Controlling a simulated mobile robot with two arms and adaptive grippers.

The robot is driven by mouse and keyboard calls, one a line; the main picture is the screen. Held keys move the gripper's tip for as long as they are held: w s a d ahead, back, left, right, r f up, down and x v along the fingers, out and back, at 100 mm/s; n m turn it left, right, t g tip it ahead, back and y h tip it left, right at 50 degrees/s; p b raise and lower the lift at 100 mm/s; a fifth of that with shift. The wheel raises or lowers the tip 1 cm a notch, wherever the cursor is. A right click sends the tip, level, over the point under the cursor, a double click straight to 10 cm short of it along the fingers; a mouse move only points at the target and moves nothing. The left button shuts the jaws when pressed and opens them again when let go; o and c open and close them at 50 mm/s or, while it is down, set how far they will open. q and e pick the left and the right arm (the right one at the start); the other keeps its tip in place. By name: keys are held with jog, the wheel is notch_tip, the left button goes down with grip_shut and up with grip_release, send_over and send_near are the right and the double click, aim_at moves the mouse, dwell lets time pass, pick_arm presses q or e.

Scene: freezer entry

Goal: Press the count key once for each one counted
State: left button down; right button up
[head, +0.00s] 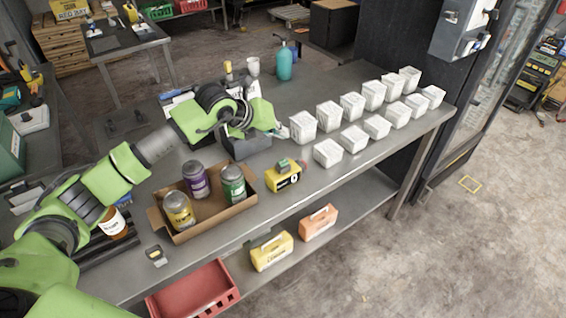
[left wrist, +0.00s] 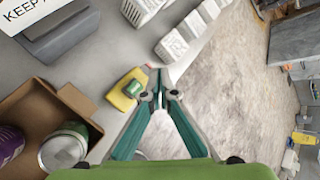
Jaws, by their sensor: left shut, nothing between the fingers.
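The yellow counter (head: 284,177) with a green key on top (head: 284,165) sits near the front edge of the metal table. The counter also shows in the left wrist view (left wrist: 126,90), just left of my fingertips. Several white tubs (head: 328,115) stand in two rows on the right part of the table. My left gripper (head: 284,132) is shut and empty, behind the counter and close to the nearest tub of the back row. In the left wrist view its fingers (left wrist: 168,92) come together beside the green key (left wrist: 145,97); I cannot tell contact. My right gripper is not in view.
A cardboard box (head: 206,219) with three jars stands left of the counter. A dark grey block (head: 246,147) is behind it. A teal bottle (head: 285,63) stands at the back. Yellow (head: 271,252) and orange (head: 318,223) cases sit on the lower shelf. A red crate (head: 195,292) is below.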

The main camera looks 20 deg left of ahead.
pick_arm(q)
jog(key=b, duration=0.3)
send_over(281, 163)
notch_tip(281, 163, down, 6)
jog(key=shift+f, duration=0.25)
jog(key=shift+f+b, duration=0.6)
jog(key=shift+f, duration=0.05)
jog(key=shift+r, duration=0.1)
dwell(0.4)
jog(key=shift+f+b, duration=0.4)
jog(key=shift+b, duration=0.1)
jog(key=shift+f+b, duration=0.5)
jog(key=shift+f, duration=0.05)
dwell(0.5)
dwell(0.3)
jog(key=shift+r+p, duration=0.4)
jog(key=shift+r, duration=0.55)
